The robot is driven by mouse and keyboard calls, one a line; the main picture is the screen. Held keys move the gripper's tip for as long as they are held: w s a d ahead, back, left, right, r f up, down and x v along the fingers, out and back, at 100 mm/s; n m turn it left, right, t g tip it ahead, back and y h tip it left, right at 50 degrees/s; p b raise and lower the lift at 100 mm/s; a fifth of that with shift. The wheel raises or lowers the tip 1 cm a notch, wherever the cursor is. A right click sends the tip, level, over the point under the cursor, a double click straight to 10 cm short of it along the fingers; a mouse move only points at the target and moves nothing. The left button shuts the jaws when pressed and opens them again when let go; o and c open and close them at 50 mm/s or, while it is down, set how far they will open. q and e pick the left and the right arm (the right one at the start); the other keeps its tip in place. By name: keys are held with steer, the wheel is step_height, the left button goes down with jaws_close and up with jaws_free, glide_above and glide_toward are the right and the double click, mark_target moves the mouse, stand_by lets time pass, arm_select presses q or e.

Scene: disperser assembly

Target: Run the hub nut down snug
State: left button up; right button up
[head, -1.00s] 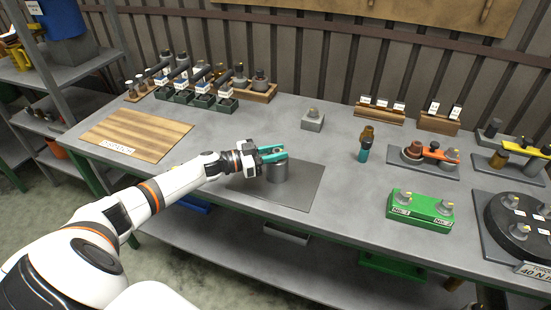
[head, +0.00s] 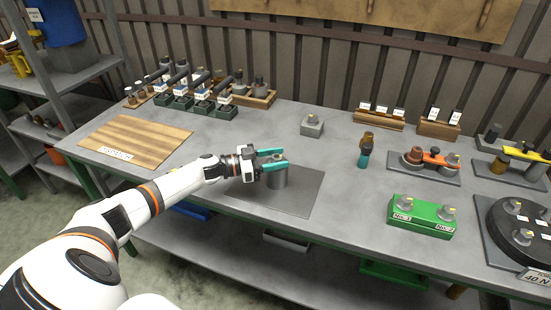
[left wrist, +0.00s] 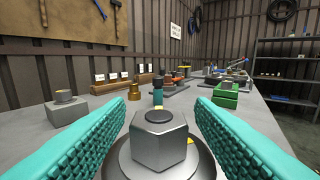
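The hub nut (left wrist: 160,145) is a grey hex nut with a dark round end in its middle. It sits on a round grey hub (left wrist: 125,170), with a bit of yellow showing beside it. In the head view the hub (head: 278,180) is a short grey cylinder on a dark grey plate (head: 305,190). My left gripper (head: 286,157) reaches over the hub from the left. Its teal fingers are open, one on each side of the nut, with a visible gap to it in the left wrist view (left wrist: 163,105). My right gripper is not in view.
A grey block with a stud (head: 312,125) stands behind the hub. A green block with two nuts (head: 420,215) and a dark round fixture (head: 520,230) are further right. A wooden board (head: 135,140) lies left.

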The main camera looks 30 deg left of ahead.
arm_select(q)
steer(key=b+v, duration=0.1)
steer(key=v, duration=0.9)
steer(key=shift+s+a+f+b, duration=0.15)
steer(key=shift+s+a+b, duration=0.05)
steer(key=shift+s+b, duration=0.1)
steer(key=shift+s+a, duration=0.45)
steer(key=shift+s, duration=0.05)
